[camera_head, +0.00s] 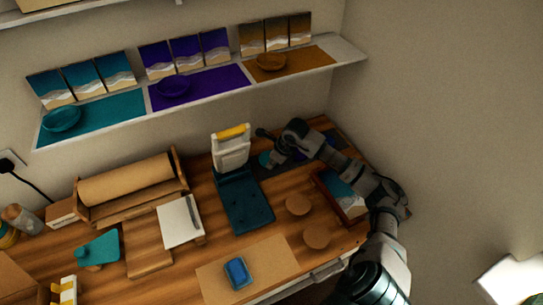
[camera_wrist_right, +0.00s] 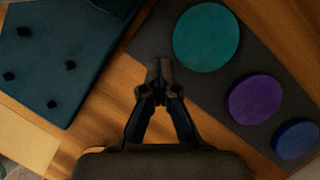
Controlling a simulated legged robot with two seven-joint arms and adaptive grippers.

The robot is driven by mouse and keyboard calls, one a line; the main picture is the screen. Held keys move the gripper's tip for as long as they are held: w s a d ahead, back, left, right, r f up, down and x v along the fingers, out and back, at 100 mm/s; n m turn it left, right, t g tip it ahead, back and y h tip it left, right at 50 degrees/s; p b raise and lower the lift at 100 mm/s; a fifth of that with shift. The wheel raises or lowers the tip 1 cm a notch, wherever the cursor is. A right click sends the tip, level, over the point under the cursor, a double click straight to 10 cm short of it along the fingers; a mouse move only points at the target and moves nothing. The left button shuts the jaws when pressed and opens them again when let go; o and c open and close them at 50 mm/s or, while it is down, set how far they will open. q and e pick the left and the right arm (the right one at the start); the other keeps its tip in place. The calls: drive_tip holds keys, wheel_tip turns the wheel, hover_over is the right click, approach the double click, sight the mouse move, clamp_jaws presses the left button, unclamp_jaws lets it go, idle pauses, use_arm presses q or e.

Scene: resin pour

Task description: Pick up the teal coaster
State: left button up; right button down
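The teal coaster is a flat disc lying on a dark grey mat (camera_wrist_right: 160,37). It shows in the right wrist view (camera_wrist_right: 206,37), ahead and to the right of the fingertips. In the head view only part of the teal coaster (camera_head: 265,159) shows, beside my right gripper. My right gripper (camera_wrist_right: 158,72) has its fingertips together with nothing between them. It is over the table and mat edge, apart from the coaster in the picture; its height above the mat is hard to tell. My left gripper is in neither view.
A purple disc (camera_wrist_right: 254,99) and a blue disc (camera_wrist_right: 297,139) lie on the same mat. A dark teal base with pegs (camera_wrist_right: 55,50) stands left of the gripper. A framed picture (camera_head: 341,195) and two round cork pieces (camera_head: 298,204) lie nearer the front.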

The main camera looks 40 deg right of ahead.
drive_tip(key=s+a, duration=0.4)
drive_tip(key=s, duration=0.1)
drive_tip(key=s+a+r, duration=0.1)
drive_tip(key=s+a, duration=0.2)
drive_tip(key=c, duration=1.9)
unclamp_jaws()
drive_tip(key=shift+w, duration=0.1)
drive_tip(key=o, duration=1.5)
drive_tip(key=shift+r, duration=0.15)
